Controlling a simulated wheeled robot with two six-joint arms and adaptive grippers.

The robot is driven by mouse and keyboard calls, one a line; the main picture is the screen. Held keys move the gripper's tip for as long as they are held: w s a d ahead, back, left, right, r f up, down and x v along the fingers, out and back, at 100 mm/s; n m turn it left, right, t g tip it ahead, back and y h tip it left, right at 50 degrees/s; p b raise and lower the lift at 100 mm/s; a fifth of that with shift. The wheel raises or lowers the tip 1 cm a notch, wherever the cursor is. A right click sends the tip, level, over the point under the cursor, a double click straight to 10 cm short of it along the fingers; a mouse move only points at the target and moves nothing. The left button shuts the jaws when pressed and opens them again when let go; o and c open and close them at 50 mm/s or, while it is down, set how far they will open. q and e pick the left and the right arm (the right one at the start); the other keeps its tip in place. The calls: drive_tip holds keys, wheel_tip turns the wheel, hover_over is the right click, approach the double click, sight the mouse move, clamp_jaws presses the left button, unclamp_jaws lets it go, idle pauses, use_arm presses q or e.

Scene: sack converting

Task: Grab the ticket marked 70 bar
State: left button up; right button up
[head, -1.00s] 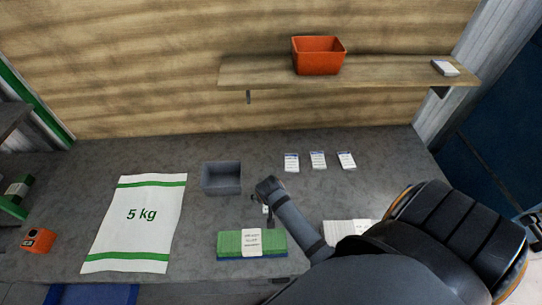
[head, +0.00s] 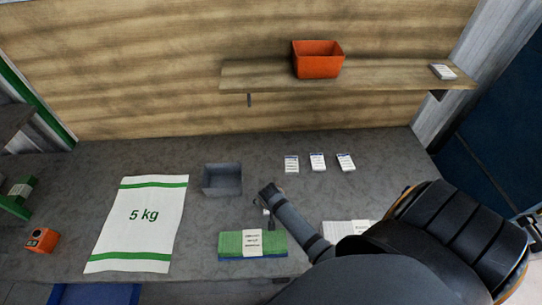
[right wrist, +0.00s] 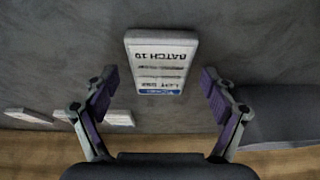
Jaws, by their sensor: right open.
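Three small white tickets lie in a row on the grey bench: a left ticket (head: 291,164), a middle ticket (head: 317,162) and a right ticket (head: 346,162). Their print is too small to read in the head view. My right gripper (head: 266,211) is open and empty, in front of the row and to its left. In the right wrist view, a ticket (right wrist: 161,62) with a blue band shows upside down beyond the open fingers; it seems to read "BATCH 19", with a less clear lot line. I cannot read "70 bar" anywhere. My left gripper is not in view.
A grey bin (head: 222,191) stands left of the tickets. A white 5 kg sack (head: 143,238), a green bundle (head: 236,244) and an orange box (head: 40,241) lie on the bench. A shelf (head: 260,76) above holds an orange bin (head: 318,70) and a white stack (head: 443,72).

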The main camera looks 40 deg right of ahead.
drive_tip(key=shift+f, duration=0.1)
drive_tip(key=shift+c, duration=0.3)
drive_tip(key=c, duration=1.2)
drive_tip(key=shift+c, duration=0.5)
